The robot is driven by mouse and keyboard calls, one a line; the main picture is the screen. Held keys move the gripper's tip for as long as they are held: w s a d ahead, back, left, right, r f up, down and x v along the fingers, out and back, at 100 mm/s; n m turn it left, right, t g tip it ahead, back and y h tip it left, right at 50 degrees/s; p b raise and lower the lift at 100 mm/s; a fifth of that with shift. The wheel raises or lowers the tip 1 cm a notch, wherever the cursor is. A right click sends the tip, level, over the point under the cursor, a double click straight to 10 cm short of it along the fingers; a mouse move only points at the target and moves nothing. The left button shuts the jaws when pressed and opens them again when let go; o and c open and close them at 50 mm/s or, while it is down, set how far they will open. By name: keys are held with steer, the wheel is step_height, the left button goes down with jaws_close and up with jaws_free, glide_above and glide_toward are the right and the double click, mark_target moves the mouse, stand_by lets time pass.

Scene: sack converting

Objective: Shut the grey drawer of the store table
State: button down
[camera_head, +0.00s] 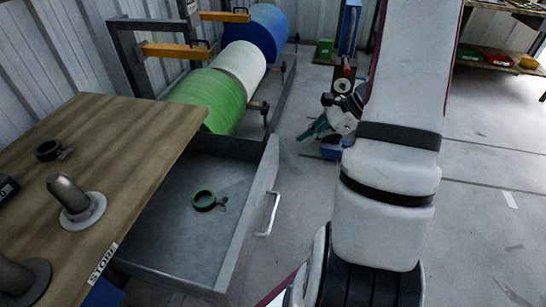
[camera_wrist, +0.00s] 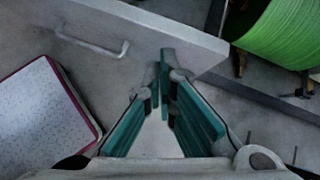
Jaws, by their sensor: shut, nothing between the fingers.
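The grey drawer (camera_head: 180,254) of the store table (camera_head: 120,135) stands pulled out, with its front panel (camera_head: 248,205) and pale bar handle (camera_head: 270,213) facing right. In the wrist view the drawer front (camera_wrist: 150,27) crosses the top, with the handle (camera_wrist: 92,45) at upper left. My gripper (camera_wrist: 167,60) is shut and empty. Its teal fingertips overlap the drawer front's outer face in the picture, to the right of the handle; I cannot tell whether they touch.
On the tabletop are a dark ring clamp (camera_head: 48,150) and a metal peg on a round base (camera_head: 70,193). Green, white and blue rolls (camera_head: 212,98) sit on a rack behind the drawer. Floor at right is clear.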

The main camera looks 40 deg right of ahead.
steer(key=s+d+f+m+t+b, duration=0.1)
steer(key=s+d+f+m, duration=0.1)
steer(key=d+f+m, duration=0.35)
steer(key=shift+n+h, duration=0.4)
steer(key=shift+n, duration=0.25)
steer(key=shift+w+r+b+x, duration=0.15)
steer(key=shift+b+x, duration=0.15)
steer(key=shift+x, duration=2)
steer(key=shift+w+r+b+x, duration=0.15)
steer(key=shift+b+x, duration=0.15)
steer(key=shift+x, duration=2.05)
steer(key=shift+w+r+b+x, duration=0.15)
steer(key=shift+b+x, duration=0.15)
steer(key=shift+x, duration=2)
steer(key=shift+a, duration=0.2)
steer(key=w+a+b, duration=0.2)
steer(key=w+a, duration=0.3)
steer(key=w, duration=0.2)
steer(key=w+a+b, duration=0.2)
steer(key=w+a, duration=0.4)
steer(key=w, duration=0.2)
steer(key=w+a+b, duration=0.2)
steer(key=w+a, duration=0.4)
steer(key=w, duration=0.2)
steer(key=shift+w, duration=0.25)
steer(key=shift+w+a, duration=0.25)
steer(key=shift+r+t, duration=0.1)
steer(key=shift+t, duration=0.2)
